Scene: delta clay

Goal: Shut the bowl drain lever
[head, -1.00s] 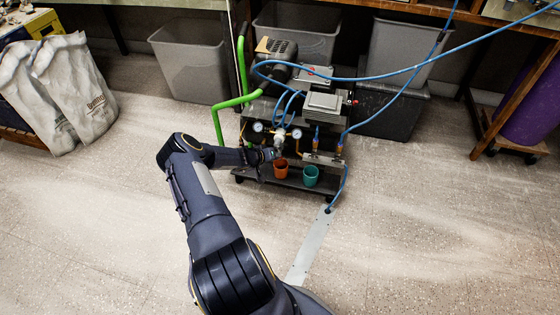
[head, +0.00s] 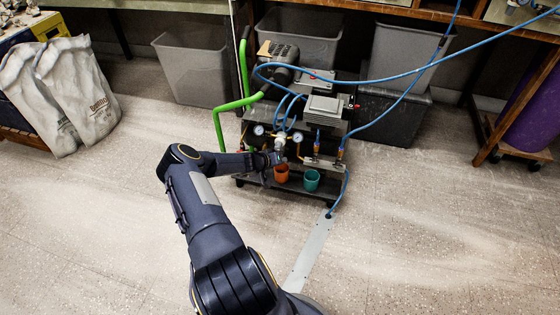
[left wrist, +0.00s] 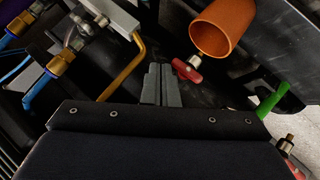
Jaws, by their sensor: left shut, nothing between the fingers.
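A small red lever handle (left wrist: 187,69) on a metal valve shows in the left wrist view, just beside the tips of my left gripper (left wrist: 162,72). Whether they touch is unclear. A second red handle (left wrist: 292,150) is at that view's lower right edge. Nothing marks which one is the bowl drain lever. My left gripper is shut and empty; in the head view it reaches the front of the compressor cart (head: 300,140) near the gauges, where the levers are too small to make out. My right gripper is not in view.
An orange cup (head: 281,172) and a teal cup (head: 311,181) stand on the cart's lower shelf. The orange cup (left wrist: 224,28) is close to the fingers. A green pipe (head: 218,125) rises at the left, and blue hoses (head: 400,85) run right. The floor in front is open.

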